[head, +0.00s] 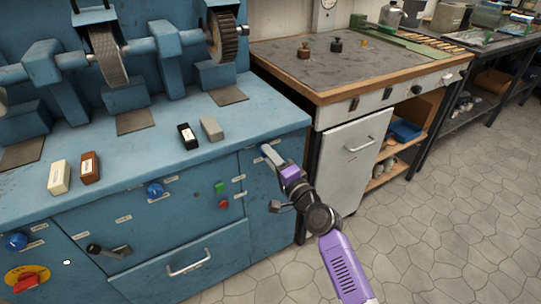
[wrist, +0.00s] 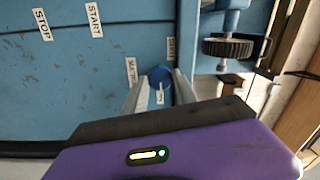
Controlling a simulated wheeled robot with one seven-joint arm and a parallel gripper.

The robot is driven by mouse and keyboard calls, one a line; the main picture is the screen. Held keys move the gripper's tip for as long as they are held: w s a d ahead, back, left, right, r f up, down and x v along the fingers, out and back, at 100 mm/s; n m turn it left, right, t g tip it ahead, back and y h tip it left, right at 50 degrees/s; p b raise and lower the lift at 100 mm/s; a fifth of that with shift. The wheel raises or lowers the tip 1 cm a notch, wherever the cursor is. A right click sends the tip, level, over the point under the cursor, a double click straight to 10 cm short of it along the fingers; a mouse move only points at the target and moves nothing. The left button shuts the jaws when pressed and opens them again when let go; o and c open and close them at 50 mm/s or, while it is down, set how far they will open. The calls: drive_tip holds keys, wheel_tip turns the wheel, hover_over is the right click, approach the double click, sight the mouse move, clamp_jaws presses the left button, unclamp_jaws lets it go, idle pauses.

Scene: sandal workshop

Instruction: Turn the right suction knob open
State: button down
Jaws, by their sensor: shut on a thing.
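The right suction knob (wrist: 160,75) is blue and shows in the wrist view between my two fingers. A pale mark runs across it toward the bottom of the picture. A label reading roughly "SUCTION" (wrist: 131,71) is beside it, and a second small label (wrist: 171,49) is on the other side. My gripper (head: 268,152) is at the right end of the blue machine's front panel in the head view, where it hides the knob. In the wrist view my gripper (wrist: 160,88) is shut on the knob, a finger on each side.
Another blue knob (head: 155,189) and a third (head: 16,241) sit further left on the panel. Green (head: 219,187) and red (head: 224,204) buttons are close to my gripper. The floor at right is clear.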

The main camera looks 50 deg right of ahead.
drive_tip(key=shift+m, duration=0.4)
drive_tip(key=c, duration=1)
unclamp_jaws()
drive_tip(key=v, duration=0.7)
drive_tip(key=shift+s, duration=0.4)
drive_tip(key=shift+a+f, duration=0.1)
